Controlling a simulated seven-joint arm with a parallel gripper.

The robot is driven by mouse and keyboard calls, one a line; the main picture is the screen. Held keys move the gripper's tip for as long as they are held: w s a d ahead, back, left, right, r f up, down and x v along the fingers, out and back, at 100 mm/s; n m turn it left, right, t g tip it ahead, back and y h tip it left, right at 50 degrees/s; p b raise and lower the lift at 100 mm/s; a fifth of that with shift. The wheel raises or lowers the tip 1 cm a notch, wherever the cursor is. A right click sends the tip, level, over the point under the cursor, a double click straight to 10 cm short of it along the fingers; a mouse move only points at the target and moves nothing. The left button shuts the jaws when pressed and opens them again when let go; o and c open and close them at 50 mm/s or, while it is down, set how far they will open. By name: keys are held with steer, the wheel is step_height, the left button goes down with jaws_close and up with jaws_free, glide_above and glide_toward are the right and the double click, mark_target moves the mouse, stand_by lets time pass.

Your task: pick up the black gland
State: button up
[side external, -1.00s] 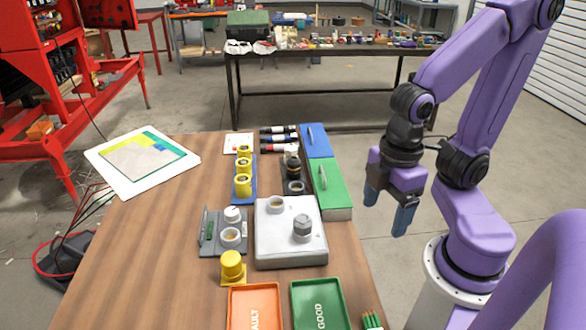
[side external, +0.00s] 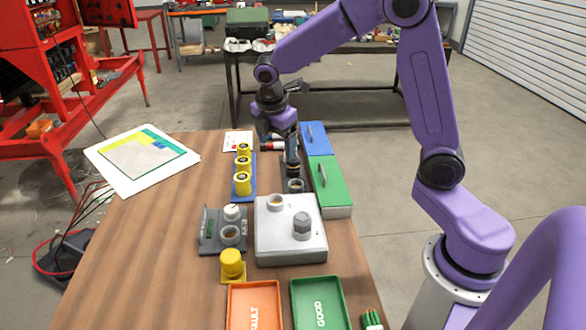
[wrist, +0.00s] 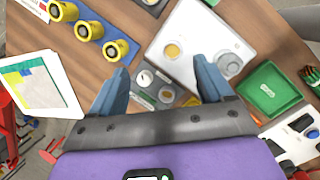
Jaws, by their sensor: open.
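The black gland (side external: 292,168) stands in the dark holder (side external: 296,187) on the table in the side external view, beside the blue and green boxes. Its top is partly covered by my gripper. My gripper (side external: 277,141) is open, over the far end of the table, close to the gland; I cannot tell if it touches. In the wrist view, the two blue-grey fingers of my gripper (wrist: 158,88) are spread wide with nothing held between them. Only an end of the dark holder (wrist: 150,3) shows at the top edge there, and I cannot make out the gland.
Yellow glands (side external: 243,184) stand in a blue holder to the left. A grey block (side external: 290,245), a small meter fixture (side external: 209,238) and a yellow button (side external: 232,264) are nearer. Orange (side external: 254,290) and green (side external: 319,284) trays lie in front.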

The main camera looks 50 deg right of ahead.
steer(key=w+d+f+n+h, duration=0.25)
steer(key=w+d, duration=0.55)
steer(key=d, duration=0.4)
glide_above(293, 164)
steer(key=shift+g+y, duration=0.4)
steer(key=shift+y, duration=0.05)
steer(key=f, duration=1.2)
steer(key=shift+w, duration=0.3)
steer(key=shift+w+x, duration=0.15)
steer(key=shift+x, duration=1.1)
steer(key=shift+w+x, duration=0.15)
steer(key=shift+x, duration=1.1)
steer(key=shift+a, duration=0.1)
steer(key=shift+c, duration=0.3)
steer(key=c, duration=1.2)
steer(key=shift+o, duration=0.2)
